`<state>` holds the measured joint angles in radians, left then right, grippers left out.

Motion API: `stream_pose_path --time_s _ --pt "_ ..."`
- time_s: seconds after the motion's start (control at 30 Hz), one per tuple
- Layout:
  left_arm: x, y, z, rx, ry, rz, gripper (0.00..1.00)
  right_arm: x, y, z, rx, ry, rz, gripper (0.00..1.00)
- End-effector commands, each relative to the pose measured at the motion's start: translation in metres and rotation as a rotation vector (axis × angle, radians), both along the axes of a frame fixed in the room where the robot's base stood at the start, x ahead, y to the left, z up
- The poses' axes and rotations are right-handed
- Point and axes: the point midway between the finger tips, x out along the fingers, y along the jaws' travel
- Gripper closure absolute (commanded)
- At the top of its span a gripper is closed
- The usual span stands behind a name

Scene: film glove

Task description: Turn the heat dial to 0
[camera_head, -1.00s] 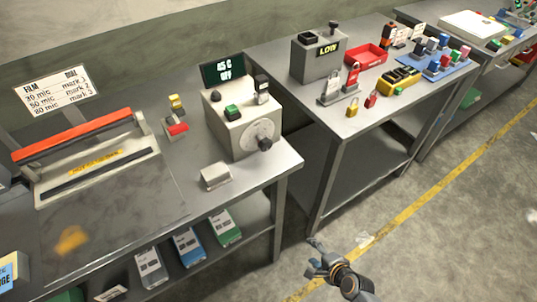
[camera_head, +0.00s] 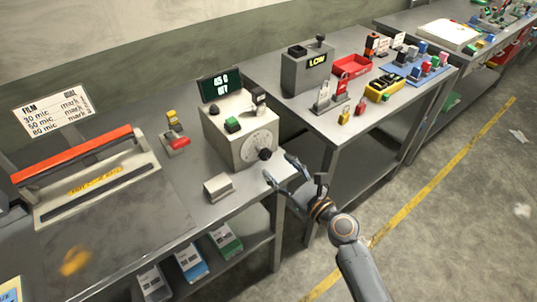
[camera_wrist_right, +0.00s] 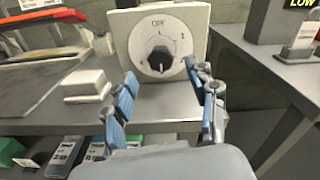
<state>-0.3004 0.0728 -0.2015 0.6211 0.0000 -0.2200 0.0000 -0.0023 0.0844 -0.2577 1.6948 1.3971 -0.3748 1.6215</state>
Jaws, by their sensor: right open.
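The heat dial is a black knob (camera_head: 264,154) on a round pale scale plate, on the front of a beige control box (camera_head: 240,138). In the right wrist view the knob (camera_wrist_right: 159,59) faces me, with "OFF" at the top of the scale and "1" at the upper right. My right gripper (camera_head: 281,171) is open and empty, just in front of the knob and apart from it. In the right wrist view its fingers (camera_wrist_right: 160,85) stand to either side, below the knob. My left gripper is not in view.
A small grey block (camera_head: 218,187) sits on the bench left of the gripper. A sealer with a red bar (camera_head: 75,155) stands further left. A dark display (camera_head: 221,84) stands behind the box. A second table (camera_head: 330,125) with padlocks and a "LOW" box is to the right.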

Motion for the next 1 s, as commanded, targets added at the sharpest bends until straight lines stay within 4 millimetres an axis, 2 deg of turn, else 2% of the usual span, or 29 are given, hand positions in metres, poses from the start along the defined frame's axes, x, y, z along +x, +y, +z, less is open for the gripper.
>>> stream_pose_path --time_s 0.1,0.3,0.7,0.97,1.0 --pt "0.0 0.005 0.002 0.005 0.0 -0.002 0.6 0.019 0.014 0.001 0.001 0.0 0.0 0.42" --pt "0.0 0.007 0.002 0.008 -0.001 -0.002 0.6 0.039 0.028 -0.001 -0.001 0.001 0.0 0.42" --pt "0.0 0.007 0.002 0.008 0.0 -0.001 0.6 0.044 0.032 -0.001 -0.001 0.0 -0.001 0.42" --pt "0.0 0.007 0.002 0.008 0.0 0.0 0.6 0.044 0.032 -0.001 -0.001 0.0 -0.001 0.95" --pt "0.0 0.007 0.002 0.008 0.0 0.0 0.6 0.044 0.032 -0.001 -0.001 0.0 0.0 0.97"
